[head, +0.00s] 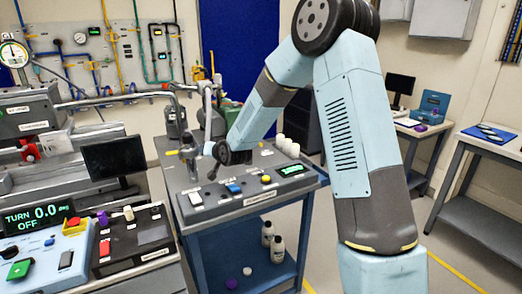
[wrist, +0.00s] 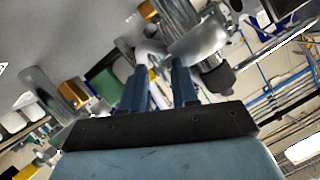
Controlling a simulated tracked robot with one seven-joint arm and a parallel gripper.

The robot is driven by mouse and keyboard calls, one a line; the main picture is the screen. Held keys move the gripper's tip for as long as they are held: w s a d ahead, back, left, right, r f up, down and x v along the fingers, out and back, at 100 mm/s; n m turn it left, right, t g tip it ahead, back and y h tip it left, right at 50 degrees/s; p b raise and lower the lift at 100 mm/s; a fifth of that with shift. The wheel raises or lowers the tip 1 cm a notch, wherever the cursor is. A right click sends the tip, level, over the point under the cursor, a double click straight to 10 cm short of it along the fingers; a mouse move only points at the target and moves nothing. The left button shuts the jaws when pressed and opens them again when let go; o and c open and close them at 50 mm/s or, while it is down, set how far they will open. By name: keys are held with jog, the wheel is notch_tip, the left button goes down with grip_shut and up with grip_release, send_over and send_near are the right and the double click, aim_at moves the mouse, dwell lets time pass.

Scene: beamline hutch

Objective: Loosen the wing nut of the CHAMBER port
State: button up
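My gripper (wrist: 160,70) shows in the wrist view as two blue fingers standing apart, with their tips among silver fittings. A small silver part (wrist: 153,70) lies between the fingertips; whether they touch it, and whether it is the wing nut, I cannot tell. A large silver pipe piece (wrist: 199,39) is just beyond the right finger. In the head view my gripper (head: 211,150) is low over the grey bench panel, close to upright metal fittings (head: 188,150). I cannot pick out the CHAMBER port or its wing nut there; the view is small and partly blocked by my arm.
The grey panel (head: 215,207) has buttons and a green display (head: 292,170). A black monitor (head: 115,158) and a control box (head: 50,245) are at left. Metal pipes (head: 130,100) run behind.

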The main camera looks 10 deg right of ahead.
jog(key=s+d+m, duration=0.1)
jog(key=s+d, duration=0.2)
jog(key=s, duration=0.1)
jog(key=s+d+m, duration=0.2)
jog(key=s+d, duration=0.1)
jog(key=s, duration=0.1)
jog(key=s+d+r+m+y, duration=0.1)
jog(key=s+d, duration=0.2)
jog(key=s, duration=0.1)
jog(key=shift+s+d+m+g, duration=0.15)
jog(key=shift+d+m+g, duration=0.05)
jog(key=shift+m+g, duration=0.2)
jog(key=s+d+r+h, duration=0.3)
jog(key=s+r, duration=0.1)
jog(key=s, duration=0.1)
jog(key=s+d+r+m+g+h, duration=0.1)
jog(key=s+d+r+h, duration=0.1)
jog(key=s+r, duration=0.3)
jog(key=shift+s+d+r+g+h, duration=0.2)
jog(key=shift+s+d+g+h, duration=0.15)
jog(key=shift+s, duration=0.4)
dwell(1.1)
